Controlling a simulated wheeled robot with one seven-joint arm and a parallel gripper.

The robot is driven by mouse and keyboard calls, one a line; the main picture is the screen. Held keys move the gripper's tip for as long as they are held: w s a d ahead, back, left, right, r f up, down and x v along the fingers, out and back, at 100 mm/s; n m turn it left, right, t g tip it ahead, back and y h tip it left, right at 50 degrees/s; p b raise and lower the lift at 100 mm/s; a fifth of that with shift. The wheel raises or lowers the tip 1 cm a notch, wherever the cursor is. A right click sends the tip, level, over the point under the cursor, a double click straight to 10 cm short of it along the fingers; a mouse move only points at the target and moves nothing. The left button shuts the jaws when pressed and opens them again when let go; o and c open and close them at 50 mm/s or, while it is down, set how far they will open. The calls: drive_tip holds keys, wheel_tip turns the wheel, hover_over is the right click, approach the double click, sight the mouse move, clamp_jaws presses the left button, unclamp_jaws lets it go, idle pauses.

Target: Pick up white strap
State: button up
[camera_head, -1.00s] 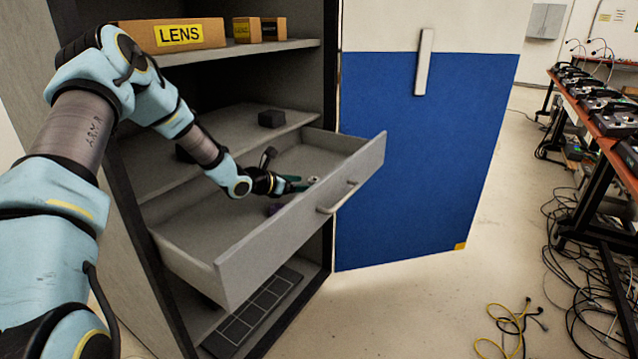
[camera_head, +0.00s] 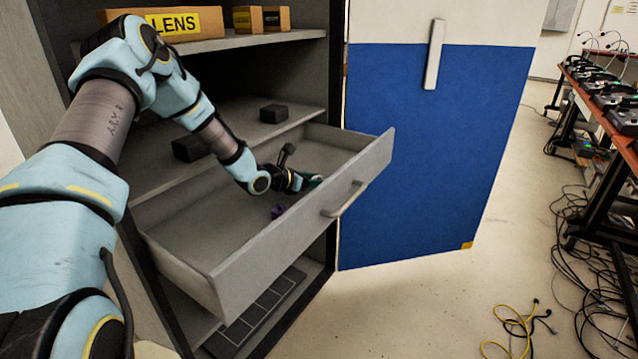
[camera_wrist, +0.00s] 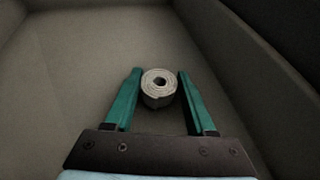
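The white strap (camera_wrist: 158,88) is a rolled, pale coil standing on the drawer floor in the wrist view. My gripper (camera_wrist: 158,80) is open, with its two green fingers on either side of the coil near their tips. A small gap shows between the coil and each finger. In the head view my gripper (camera_head: 312,182) reaches down into the open drawer (camera_head: 215,215) near its right end. The strap is hidden there behind the gripper and drawer front.
A small purple object (camera_head: 278,211) lies in the drawer left of my gripper. The drawer front with its handle (camera_head: 345,200) stands close to my gripper. Black boxes (camera_head: 273,113) sit on the shelf above. An open blue and white door (camera_head: 425,150) stands at right.

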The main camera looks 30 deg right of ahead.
clamp_jaws()
